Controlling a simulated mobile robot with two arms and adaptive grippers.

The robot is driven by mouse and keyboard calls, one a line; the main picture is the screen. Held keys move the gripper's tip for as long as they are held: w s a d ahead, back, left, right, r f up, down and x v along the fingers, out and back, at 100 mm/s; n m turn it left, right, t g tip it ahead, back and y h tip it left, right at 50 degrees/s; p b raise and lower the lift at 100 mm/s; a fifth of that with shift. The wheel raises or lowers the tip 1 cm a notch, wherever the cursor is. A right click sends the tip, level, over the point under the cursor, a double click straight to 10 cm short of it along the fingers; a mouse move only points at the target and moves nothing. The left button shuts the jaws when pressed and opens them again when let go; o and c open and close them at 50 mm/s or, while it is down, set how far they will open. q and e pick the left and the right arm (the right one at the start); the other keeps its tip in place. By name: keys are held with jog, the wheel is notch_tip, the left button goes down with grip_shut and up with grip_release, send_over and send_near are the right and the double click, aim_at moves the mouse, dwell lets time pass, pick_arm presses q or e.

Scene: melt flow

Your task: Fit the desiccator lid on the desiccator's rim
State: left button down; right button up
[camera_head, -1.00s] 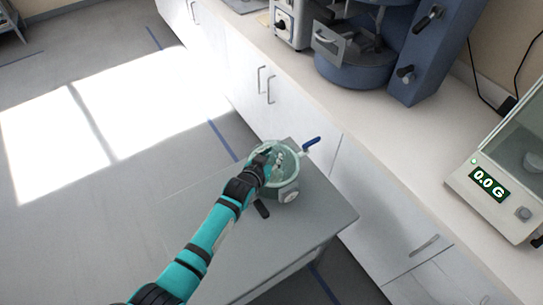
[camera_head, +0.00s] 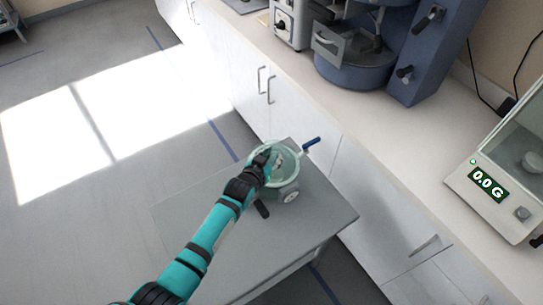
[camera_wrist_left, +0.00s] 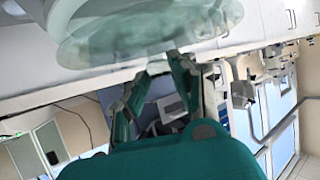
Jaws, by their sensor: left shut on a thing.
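The desiccator (camera_head: 284,187) is a greenish glass vessel on a grey table, with a blue-handled tap (camera_head: 311,143) at its upper right. My left gripper (camera_head: 264,157) is over its top and looks shut on the lid. The lid is clear glass and hard to tell apart from the vessel in the head view. In the left wrist view a round, pale green glass piece, seemingly the lid (camera_wrist_left: 140,35), fills the top beyond the two fingertips (camera_wrist_left: 160,66). I cannot tell whether the lid touches the rim or is level. My right gripper is not in view.
The grey table (camera_head: 215,245) is mostly bare. A small black handle-like piece (camera_head: 261,209) shows beside the vessel. White cabinets (camera_head: 330,180) stand close behind, with a blue machine (camera_head: 355,65) and a balance (camera_head: 500,185) reading 0.0 G on the counter.

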pick_arm(q)
jog(key=shift+f+b, duration=0.5)
jog(key=shift+f, duration=0.05)
jog(key=c, duration=1.1)
grip_release()
jog(key=shift+o, duration=0.5)
jog(key=shift+f, duration=0.1)
jog(key=shift+s, duration=0.15)
jog(key=v, duration=1.2)
